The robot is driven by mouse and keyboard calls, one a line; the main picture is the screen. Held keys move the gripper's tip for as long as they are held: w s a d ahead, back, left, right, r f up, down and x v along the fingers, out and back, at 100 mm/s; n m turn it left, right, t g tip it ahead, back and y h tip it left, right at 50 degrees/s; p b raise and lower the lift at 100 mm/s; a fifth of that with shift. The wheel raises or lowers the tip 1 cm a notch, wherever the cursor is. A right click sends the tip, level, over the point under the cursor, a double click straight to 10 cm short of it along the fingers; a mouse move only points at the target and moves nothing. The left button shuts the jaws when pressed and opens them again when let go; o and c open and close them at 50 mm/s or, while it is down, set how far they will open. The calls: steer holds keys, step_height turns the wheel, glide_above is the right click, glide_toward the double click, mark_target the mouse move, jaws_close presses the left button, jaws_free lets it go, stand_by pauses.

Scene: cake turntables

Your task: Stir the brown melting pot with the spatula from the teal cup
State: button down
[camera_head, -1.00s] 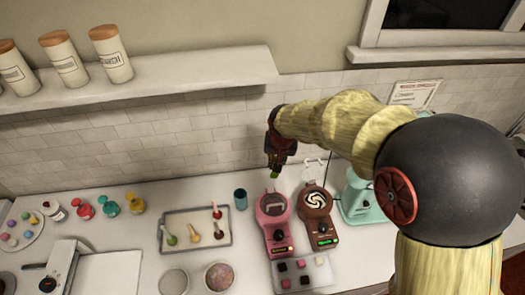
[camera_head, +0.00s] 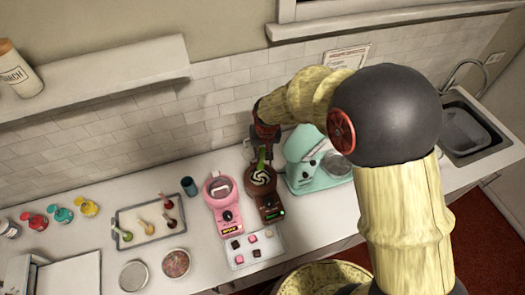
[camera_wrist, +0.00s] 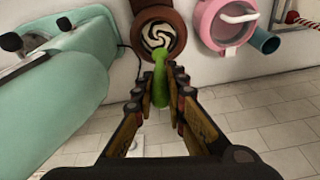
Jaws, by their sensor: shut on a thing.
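The brown melting pot (camera_head: 269,204) stands on the counter, with a dark and white swirl inside. It also shows at the top of the wrist view (camera_wrist: 160,14). My gripper (camera_head: 264,150) is above the pot's back side, shut on a green spatula (camera_wrist: 160,85). In the head view the green spatula (camera_head: 261,162) points down over the pot. Its lower end overlaps the swirl, but I cannot tell whether it touches the contents. The teal cup (camera_head: 190,187) stands left of the pots; the wrist view shows it (camera_wrist: 266,41) partly behind the pink pot.
A pink melting pot (camera_head: 226,212) stands just left of the brown one. A mint stand mixer (camera_head: 318,170) is close on the right. A tray of cake pops (camera_head: 148,222) lies left, and a board with small cubes (camera_head: 272,254) lies in front.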

mark_target(262, 168)
steer(key=shift+s+d+f+b+x, duration=0.1)
steer(key=shift+s+b+x, duration=0.25)
steer(key=shift+b+x, duration=1.1)
steer(key=shift+s+d+f+b+x, duration=0.1)
steer(key=shift+s+b+x, duration=0.5)
steer(key=shift+x, duration=1.45)
steer(key=shift+s+d+f+b+x, duration=0.1)
steer(key=shift+s+b+x, duration=0.05)
steer(key=shift+b+x, duration=1.4)
steer(key=shift+a+f, duration=0.1)
steer(key=shift+f, duration=0.2)
steer(key=shift+f+b, duration=0.3)
steer(key=shift+f, duration=0.1)
steer(key=shift+a, duration=0.1)
